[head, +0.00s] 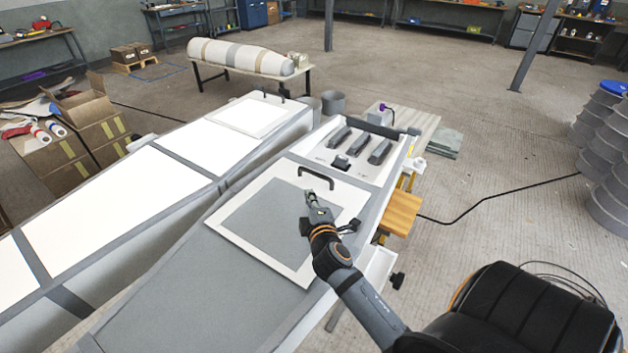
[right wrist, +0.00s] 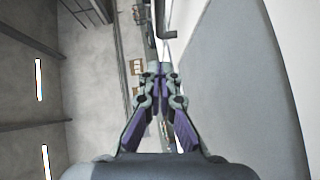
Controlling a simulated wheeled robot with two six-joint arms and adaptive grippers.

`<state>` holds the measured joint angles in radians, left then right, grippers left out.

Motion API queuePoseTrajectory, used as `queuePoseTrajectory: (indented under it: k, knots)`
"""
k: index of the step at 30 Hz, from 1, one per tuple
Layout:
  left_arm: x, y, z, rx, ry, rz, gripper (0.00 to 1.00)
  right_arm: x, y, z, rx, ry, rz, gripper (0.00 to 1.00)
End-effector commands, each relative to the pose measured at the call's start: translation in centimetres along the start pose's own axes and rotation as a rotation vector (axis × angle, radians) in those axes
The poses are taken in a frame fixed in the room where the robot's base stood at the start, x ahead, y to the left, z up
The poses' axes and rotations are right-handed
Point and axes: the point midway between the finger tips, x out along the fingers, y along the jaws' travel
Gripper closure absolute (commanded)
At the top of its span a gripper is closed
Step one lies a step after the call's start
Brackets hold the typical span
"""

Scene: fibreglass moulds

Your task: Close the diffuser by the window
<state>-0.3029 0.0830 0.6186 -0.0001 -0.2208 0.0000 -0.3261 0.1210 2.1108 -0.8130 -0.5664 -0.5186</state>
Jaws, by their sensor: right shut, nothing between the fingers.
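Two framed panels with dark handles lie on two long boxes; I cannot tell which is the diffuser by the window, as no window shows. The near panel (head: 232,237) has a white frame, a grey middle and a dark handle (head: 316,172) at its far edge. The far panel (head: 245,114) is white with a dark handle (head: 267,92). My right gripper (head: 318,190) is over the near panel, short of its handle, shut and empty. In the right wrist view the gripper (right wrist: 157,75) points along the panel's grey face (right wrist: 245,90). My left gripper is not in view.
Beyond the near panel, a white tray (head: 318,155) holds several dark bars. A wooden block (head: 402,212) sticks out at the right side. A black seat (head: 520,310) stands at the lower right. Stacked grey rolls (head: 605,150) stand far right.

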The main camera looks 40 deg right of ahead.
Motion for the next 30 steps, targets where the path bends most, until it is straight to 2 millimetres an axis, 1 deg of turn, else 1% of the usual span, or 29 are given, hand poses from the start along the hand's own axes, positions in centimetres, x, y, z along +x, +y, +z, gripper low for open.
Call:
queuePoseTrajectory:
  k: [1, 4, 7, 9, 12, 18, 30]
  knots:
    - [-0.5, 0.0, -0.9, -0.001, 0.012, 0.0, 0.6, 1.1, 0.4, -0.1, -0.003, 0.001, 0.003, 1.0]
    - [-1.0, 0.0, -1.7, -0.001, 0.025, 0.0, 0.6, 3.3, 0.4, -0.1, -0.002, 0.0, 0.002, 1.0]
    - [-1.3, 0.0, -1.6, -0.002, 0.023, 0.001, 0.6, 5.3, 0.3, 0.0, 0.0, -0.001, 0.001, 1.0]
    - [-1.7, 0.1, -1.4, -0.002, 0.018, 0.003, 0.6, 6.1, 0.2, 1.0, -0.007, 0.0, 0.0, 1.0]
    - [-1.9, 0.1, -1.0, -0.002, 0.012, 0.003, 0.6, 7.0, 0.2, 1.9, -0.004, 0.001, 0.0, 1.0]
    - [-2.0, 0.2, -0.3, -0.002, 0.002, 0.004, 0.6, 7.8, 0.0, 2.8, 0.0, 0.001, -0.001, 1.0]
    - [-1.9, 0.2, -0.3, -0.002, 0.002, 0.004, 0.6, 8.0, 0.0, 3.0, 0.0, 0.001, -0.001, 1.0]
